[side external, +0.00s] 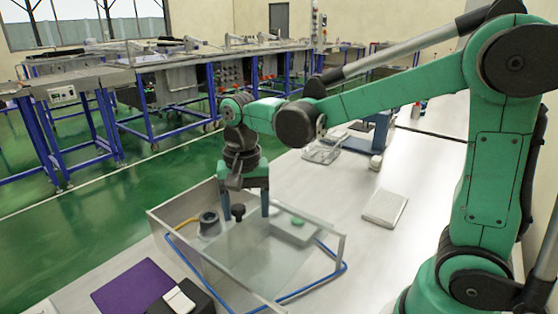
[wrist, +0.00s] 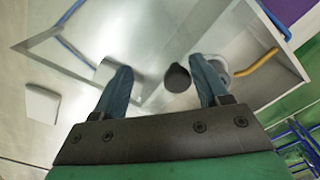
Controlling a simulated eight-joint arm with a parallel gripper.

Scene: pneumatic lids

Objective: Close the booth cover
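The booth (side external: 168,262) is a clear-walled box with a pale frame on the bench. A see-through pane, apparently its cover (side external: 262,262), shows over the booth; its exact tilt is hard to tell. A black round knob (side external: 238,212) stands near the pane's far edge. My gripper (side external: 245,204) points down over the booth with its fingers apart. In the wrist view the knob (wrist: 177,78) appears between the two blue fingers of my gripper (wrist: 162,68), nearer the right finger. A gap shows on each side, and nothing is held.
Inside the booth are a dark-topped round part (side external: 209,223) and a box with a green button (side external: 297,222). A blue hose (side external: 330,285) runs around the booth. A purple mat (side external: 132,287) and a black box (side external: 190,303) lie in front. A grey flat block (side external: 385,207) lies right, with bare bench around it.

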